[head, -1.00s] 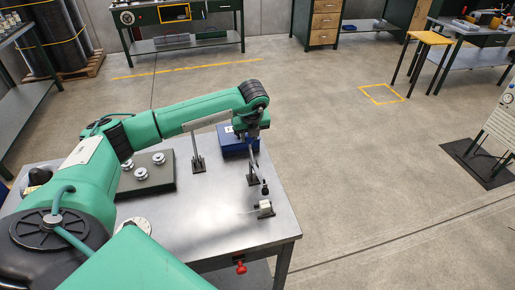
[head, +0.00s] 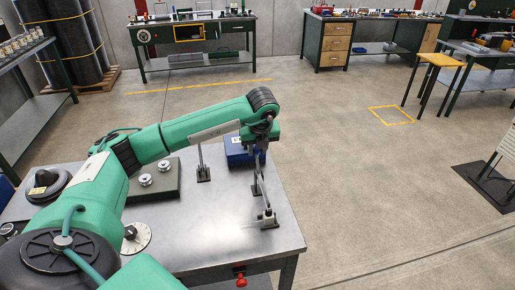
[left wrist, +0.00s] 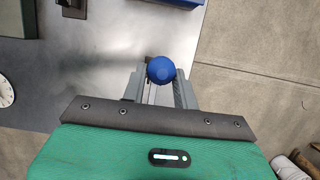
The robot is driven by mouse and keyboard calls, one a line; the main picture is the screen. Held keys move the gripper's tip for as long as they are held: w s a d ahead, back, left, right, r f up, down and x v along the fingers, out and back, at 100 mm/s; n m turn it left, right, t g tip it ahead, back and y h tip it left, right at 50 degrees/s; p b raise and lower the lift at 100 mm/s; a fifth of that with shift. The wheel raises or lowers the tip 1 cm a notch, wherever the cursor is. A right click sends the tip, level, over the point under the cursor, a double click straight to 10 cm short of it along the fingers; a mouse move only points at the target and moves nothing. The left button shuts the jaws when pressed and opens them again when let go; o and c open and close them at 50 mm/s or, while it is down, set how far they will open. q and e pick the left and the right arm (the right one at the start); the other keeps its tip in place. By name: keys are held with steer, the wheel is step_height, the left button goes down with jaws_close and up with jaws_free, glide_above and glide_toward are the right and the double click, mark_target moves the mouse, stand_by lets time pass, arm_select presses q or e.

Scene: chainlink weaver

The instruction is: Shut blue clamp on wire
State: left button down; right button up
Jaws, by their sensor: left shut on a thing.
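My left gripper (head: 259,147) is at the right part of the steel table (head: 205,235), above a small metal clamp stand (head: 268,218). In the left wrist view its fingers (left wrist: 160,88) are shut on a round blue knob (left wrist: 160,69), likely the blue clamp's handle. In the head view a thin grey lever (head: 262,186) runs from below the gripper down to the stand, its lower end at the stand's top. The gripper hides the knob there. I cannot make out the wire clearly. My right gripper is not in view.
A blue box (head: 236,153) sits just left of the gripper. A dark block with silver knobs (head: 145,180) and an upright post (head: 201,164) stand further left. A white dial (head: 137,238) lies near the arm.

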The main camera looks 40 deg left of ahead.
arm_select(q)
steer(key=shift+s+d+f, duration=0.2)
steer(key=shift+d+f, duration=0.1)
steer(key=shift+f, duration=0.15)
steer(key=c, duration=1.3)
jaws_free()
steer(key=shift+o, duration=1.1)
steer(key=shift+d+r, duration=0.1)
steer(key=shift+r, duration=0.45)
steer(key=b+v, duration=0.2)
steer(key=v, duration=1.1)
steer(key=shift+s, duration=0.15)
steer(key=shift+r, duration=0.15)
